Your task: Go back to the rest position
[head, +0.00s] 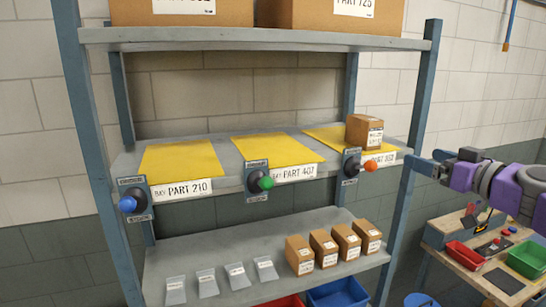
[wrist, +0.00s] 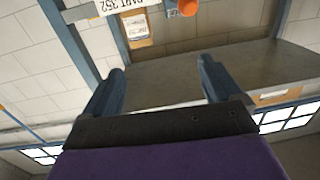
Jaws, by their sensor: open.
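My gripper (head: 433,160) is at the right of the head view, at the end of my purple arm, beside the shelf's right post. In the wrist view my gripper (wrist: 160,72) has its two dark fingers spread wide, with nothing between them. The shelf's orange knob (head: 370,165) is to the left of my gripper and apart from it. The knob also shows at the top of the wrist view (wrist: 187,7).
A cardboard box (head: 358,132) stands on the right yellow mat (head: 322,136). Blue (head: 128,204) and green (head: 266,183) knobs stick out from the shelf edge. Several small boxes (head: 323,248) stand on the lower shelf. A workbench (head: 465,262) with bins is at the lower right.

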